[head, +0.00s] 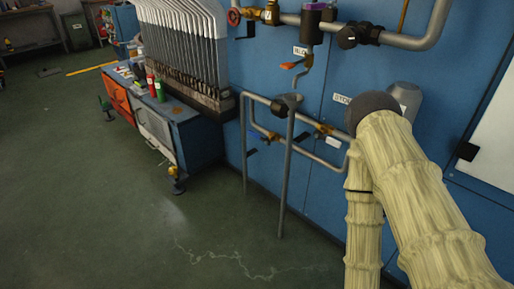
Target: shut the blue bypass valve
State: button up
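Pipework runs along the blue wall panel. On the lower pipe loop (246,165) sit two brass valve bodies, one at the left (271,135) and one at the right (325,130). Small dark, bluish levers show near them, one at the left (252,152) and one near the middle (301,138); I cannot tell which is the bypass valve's or how it is set. A partly hidden white label (343,98) is above the right valve. My arm, in a cream sleeve, rises at the right and covers part of the wall.
A valve with an orange lever (292,65) and a red handwheel (234,16) are on the upper pipework. A grey post (286,165) stands before the loop. A bench (155,125) with bottles and a rack stands left. The green floor in front is clear.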

aim_at(267, 142)
jog(key=u, duration=2.85)
jog(key=k, duration=1)
jog(key=z, duration=1.5)
jog(key=i, duration=1)
